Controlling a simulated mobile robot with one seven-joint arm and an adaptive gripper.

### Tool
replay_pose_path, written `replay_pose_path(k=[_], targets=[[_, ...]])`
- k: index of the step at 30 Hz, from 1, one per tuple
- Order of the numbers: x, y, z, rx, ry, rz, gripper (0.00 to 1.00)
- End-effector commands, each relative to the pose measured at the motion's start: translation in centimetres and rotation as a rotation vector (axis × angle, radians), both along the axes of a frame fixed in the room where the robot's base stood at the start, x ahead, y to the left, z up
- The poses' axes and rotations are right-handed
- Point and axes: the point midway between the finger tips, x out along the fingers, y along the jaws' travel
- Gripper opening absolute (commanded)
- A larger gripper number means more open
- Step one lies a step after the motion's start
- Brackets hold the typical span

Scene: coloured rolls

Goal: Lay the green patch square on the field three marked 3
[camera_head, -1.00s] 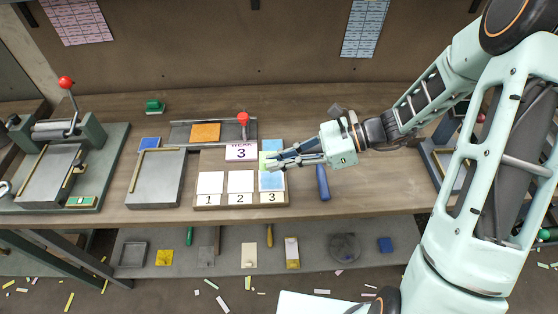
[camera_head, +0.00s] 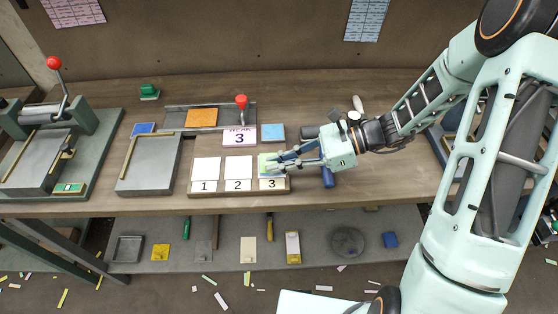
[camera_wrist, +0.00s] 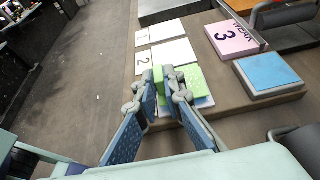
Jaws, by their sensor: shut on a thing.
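My gripper (camera_head: 275,163) is shut on the green patch (camera_head: 264,161), holding it over field three, the rightmost on the wooden board (camera_head: 227,191). In the wrist view, the fingers (camera_wrist: 166,78) pinch the green patch (camera_wrist: 194,78), which shows on both sides of them. Below it, the label 3 (camera_head: 271,184) shows at the board's front. A pale blue surface (camera_wrist: 206,102) peeks out under the patch's near edge. Whether the patch touches it I cannot tell. Fields one (camera_head: 206,168) and two (camera_head: 238,167) are white.
A grey plate (camera_head: 149,168) is to the left.

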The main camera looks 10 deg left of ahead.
Motion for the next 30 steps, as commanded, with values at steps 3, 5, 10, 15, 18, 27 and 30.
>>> replay_pose_path(k=[3, 5, 10, 15, 18, 27, 30], targets=[[0.0, 0.0, 0.0, 0.0, 0.0, 0.0, 0.0], [0.0, 0.0, 0.0, 0.0, 0.0, 0.0, 0.0], [0.0, 0.0, 0.0, 0.0, 0.0, 0.0, 0.0], [0.0, 0.0, -0.3, 0.0, 0.001, 0.0, 0.0], [0.0, 0.0, -0.5, 0.0, 0.001, 0.0, 0.0], [0.0, 0.0, -1.1, 0.0, 0.001, 0.0, 0.0], [0.0, 0.0, -1.2, 0.0, 0.001, 0.0, 0.12]])
